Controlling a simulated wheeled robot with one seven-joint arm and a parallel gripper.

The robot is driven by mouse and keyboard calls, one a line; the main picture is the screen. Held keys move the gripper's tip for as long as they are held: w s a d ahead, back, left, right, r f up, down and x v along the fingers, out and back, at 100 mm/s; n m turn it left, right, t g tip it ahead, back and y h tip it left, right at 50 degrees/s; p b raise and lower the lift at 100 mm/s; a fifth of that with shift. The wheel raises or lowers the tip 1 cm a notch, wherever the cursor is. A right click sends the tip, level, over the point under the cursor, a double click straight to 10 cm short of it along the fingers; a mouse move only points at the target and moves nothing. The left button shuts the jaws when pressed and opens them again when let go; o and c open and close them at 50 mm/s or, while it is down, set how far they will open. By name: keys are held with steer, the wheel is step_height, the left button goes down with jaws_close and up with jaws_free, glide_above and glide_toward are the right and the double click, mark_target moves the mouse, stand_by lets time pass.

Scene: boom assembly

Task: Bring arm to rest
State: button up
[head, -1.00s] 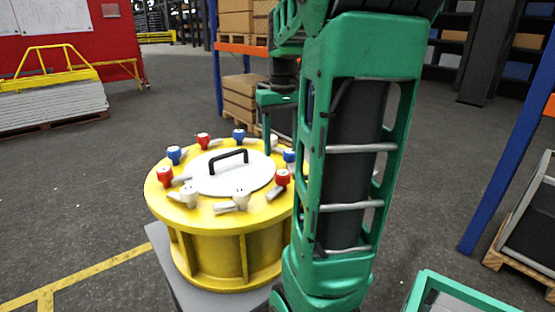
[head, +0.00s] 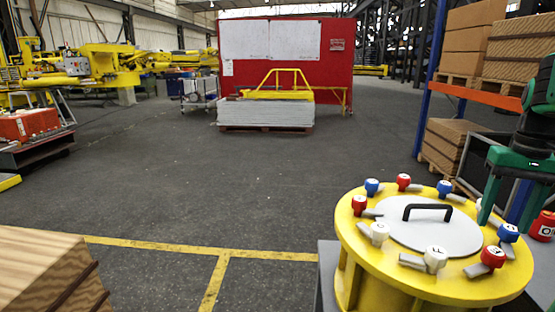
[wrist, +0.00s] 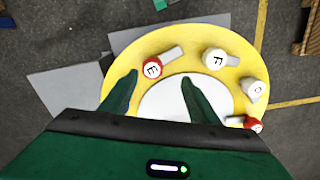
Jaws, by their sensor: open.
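My gripper (head: 505,224) shows in part at the right edge of the head view, green, with its fingers pointing down over the right side of the yellow drum (head: 380,280). In the wrist view my gripper (wrist: 160,77) has its two fingers spread, with nothing between them. Below them lie the white disc (wrist: 170,105) and the yellow rim (wrist: 240,65). The head view shows a black handle (head: 428,208) on the disc and red, blue and white knobs around it. Most of my arm is outside the head view.
Shelving with cartons (head: 455,145) stands behind the drum at right. A wooden crate (head: 45,270) is at the lower left. A red panel (head: 285,60) and a pallet stack (head: 265,113) stand far back. The floor in the middle is clear.

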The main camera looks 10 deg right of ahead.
steer(key=s+a+f, duration=1.1)
steer(key=a+f, duration=0.1)
steer(key=a, duration=0.3)
steer(key=shift+s+a, duration=0.15)
steer(key=shift+s, duration=0.2)
steer(key=shift+w+f, duration=0.2)
steer(key=shift+w, duration=0.4)
